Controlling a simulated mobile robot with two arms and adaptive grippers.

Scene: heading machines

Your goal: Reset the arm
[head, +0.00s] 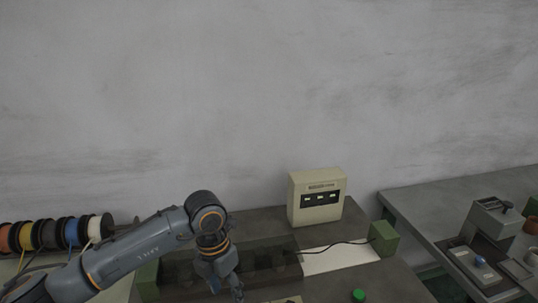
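My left arm comes in from the lower left and bends down at its wrist. My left gripper (229,283) points down at the bottom edge of the head view, above the front part of the dark workbench (366,281). It is small and partly cut off, so I cannot tell whether its fingers are apart or hold anything. My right arm and gripper are not in view.
A beige box with small displays (317,196) stands at the back of the bench. A green block (383,238) has a black cable. A green button (358,295) is in front. Coloured wire spools (50,234) are at left. A second table (433,207) is at right.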

